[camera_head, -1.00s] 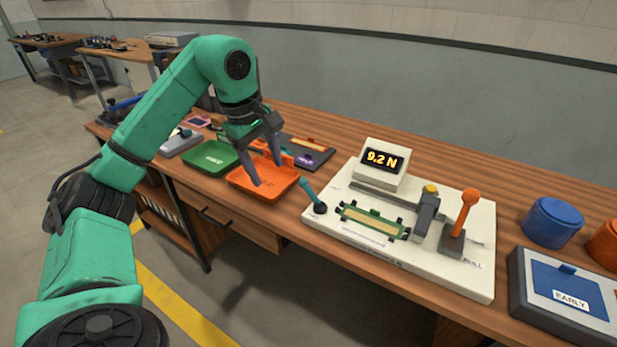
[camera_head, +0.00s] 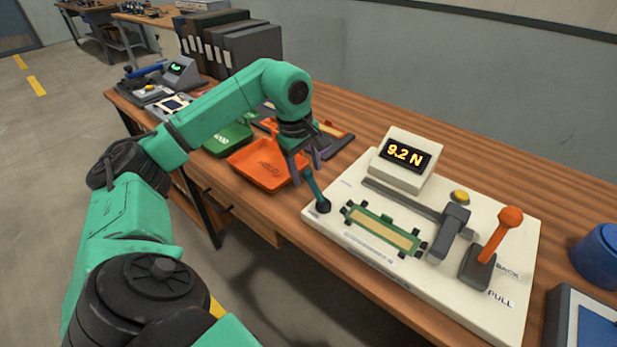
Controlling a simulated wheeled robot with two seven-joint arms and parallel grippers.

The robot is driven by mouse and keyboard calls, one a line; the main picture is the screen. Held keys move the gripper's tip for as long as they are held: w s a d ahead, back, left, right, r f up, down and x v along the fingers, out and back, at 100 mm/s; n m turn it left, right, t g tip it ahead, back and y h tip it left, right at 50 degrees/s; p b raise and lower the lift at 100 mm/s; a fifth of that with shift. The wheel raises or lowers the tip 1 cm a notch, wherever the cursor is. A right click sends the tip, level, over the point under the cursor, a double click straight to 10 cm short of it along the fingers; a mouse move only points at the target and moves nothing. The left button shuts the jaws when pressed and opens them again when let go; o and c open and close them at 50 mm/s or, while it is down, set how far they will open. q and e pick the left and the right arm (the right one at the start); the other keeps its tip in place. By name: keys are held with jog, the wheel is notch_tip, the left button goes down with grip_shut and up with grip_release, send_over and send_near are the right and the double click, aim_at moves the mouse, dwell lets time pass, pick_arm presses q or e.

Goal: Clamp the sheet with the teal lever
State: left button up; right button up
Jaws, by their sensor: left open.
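The teal lever (camera_head: 316,190) stands tilted at the left end of a cream test fixture, its top leaning up and left. Beside it a green frame (camera_head: 384,229) with black corner clips holds a pale yellow sheet (camera_head: 383,232) on the fixture. My left gripper (camera_head: 305,172) is open, fingers pointing down, just left of and above the lever's top; in the picture the fingers overlap or nearly touch it, and I cannot tell whether they make contact. My right gripper is not in view.
The cream fixture (camera_head: 350,262) also carries a display (camera_head: 407,153) reading 9.2 N, a yellow button (camera_head: 460,196) and an orange-knobbed lever (camera_head: 497,243). An orange tray (camera_head: 262,181) and a green tray (camera_head: 226,140) lie left of it. A blue container (camera_head: 599,256) stands at right.

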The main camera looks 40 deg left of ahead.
pick_arm(q)
jog(key=shift+w+f, duration=0.2)
jog(key=shift+f, duration=0.95)
grip_shut()
dwell(0.5)
